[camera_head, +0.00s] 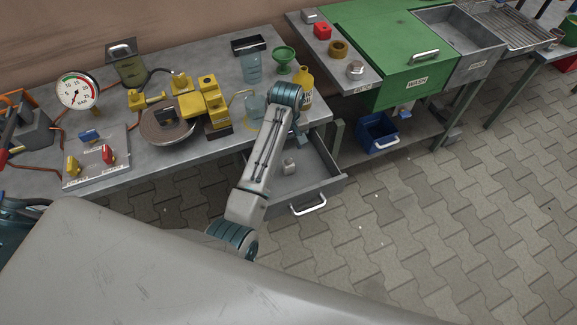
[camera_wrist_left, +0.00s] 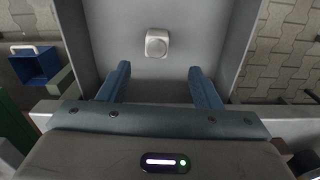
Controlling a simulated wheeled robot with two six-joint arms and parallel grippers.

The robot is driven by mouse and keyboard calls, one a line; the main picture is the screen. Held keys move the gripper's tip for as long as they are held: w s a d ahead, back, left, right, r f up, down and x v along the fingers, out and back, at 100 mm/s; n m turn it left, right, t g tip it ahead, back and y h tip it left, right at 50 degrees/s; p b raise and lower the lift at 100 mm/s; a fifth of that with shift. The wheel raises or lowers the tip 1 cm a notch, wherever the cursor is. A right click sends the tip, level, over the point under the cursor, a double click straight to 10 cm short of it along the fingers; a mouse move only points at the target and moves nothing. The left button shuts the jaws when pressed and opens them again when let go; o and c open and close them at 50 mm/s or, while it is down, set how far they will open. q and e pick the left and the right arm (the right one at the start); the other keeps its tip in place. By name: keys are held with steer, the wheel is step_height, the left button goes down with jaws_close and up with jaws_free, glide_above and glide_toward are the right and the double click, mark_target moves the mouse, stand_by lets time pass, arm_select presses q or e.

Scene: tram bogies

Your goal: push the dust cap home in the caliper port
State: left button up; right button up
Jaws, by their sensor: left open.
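The yellow caliper (camera_head: 206,103) stands over the dark brake disc (camera_head: 167,125) on the workbench. I cannot make out its port or a cap in it. A small pale block with a round top (camera_head: 289,166) lies in the open drawer (camera_head: 325,180); I cannot tell whether it is the dust cap. The left wrist view shows the same block (camera_wrist_left: 157,43) on the drawer floor. My left gripper (camera_wrist_left: 160,70) is open and empty above the drawer, with the block beyond its fingertips. In the head view its fingers are mostly hidden by my arm. My right gripper is not in view.
A clear cup (camera_head: 255,106), a yellow bottle (camera_head: 305,87) and a green funnel (camera_head: 284,58) stand near my left arm. A gauge (camera_head: 76,91) and a valve panel (camera_head: 97,162) are at left. A blue bin (camera_head: 377,132) sits on the shelf at right.

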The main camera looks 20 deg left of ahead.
arm_select(q)
glide_above(288, 162)
steer(key=f, duration=0.4)
steer(key=shift+s, duration=0.25)
steer(key=shift+f, duration=0.65)
steer(key=shift+f, duration=0.1)
steer(key=shift+f+p, duration=0.4)
steer(key=f, duration=0.4)
steer(key=shift+w+d+f, duration=0.1)
steer(key=shift+w, duration=0.15)
